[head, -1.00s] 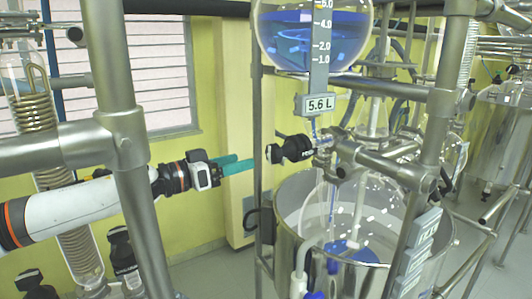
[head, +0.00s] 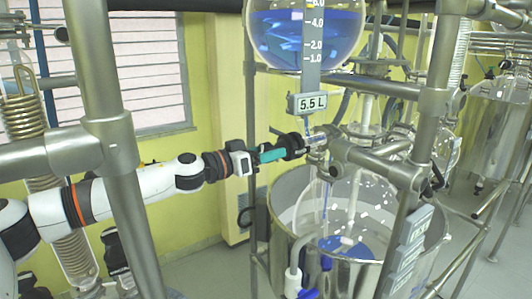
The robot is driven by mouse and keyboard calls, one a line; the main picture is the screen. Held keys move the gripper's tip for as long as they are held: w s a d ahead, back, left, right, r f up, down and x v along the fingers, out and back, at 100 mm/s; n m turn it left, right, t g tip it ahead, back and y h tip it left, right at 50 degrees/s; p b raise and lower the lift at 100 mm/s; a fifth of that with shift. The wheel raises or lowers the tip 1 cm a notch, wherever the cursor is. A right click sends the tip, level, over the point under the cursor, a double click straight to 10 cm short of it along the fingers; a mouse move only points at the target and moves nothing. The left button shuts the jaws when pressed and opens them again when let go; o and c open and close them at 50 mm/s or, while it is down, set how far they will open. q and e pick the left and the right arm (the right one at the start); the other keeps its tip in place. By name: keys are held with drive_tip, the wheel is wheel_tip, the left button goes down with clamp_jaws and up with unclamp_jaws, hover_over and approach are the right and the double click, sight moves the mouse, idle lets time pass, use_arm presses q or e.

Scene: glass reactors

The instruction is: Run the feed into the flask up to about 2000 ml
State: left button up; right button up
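The round glass feed vessel (head: 306,40) at the top holds blue liquid. Its display (head: 307,103) reads 5.5 L. A black valve knob (head: 293,145) sits below it on the left side of the outlet. My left gripper (head: 270,154), with teal fingers, is at the knob's left side, its tips overlapping the knob; whether they are closed on it is not clear. The clear glass flask (head: 375,215) stands inside the steel pot, with blue liquid (head: 345,246) at its bottom. A thin blue line shows inside it. Its level marks are not readable. My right gripper is out of view.
Steel frame posts (head: 113,130) and clamps stand in front of my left arm and around the flask. A steel pot (head: 283,220) surrounds the flask. A glass coil condenser (head: 28,110) is at the left. More reactors stand at the right.

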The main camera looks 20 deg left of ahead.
use_arm(q)
drive_tip(key=c, duration=0.7)
drive_tip(key=shift+m, duration=0.3)
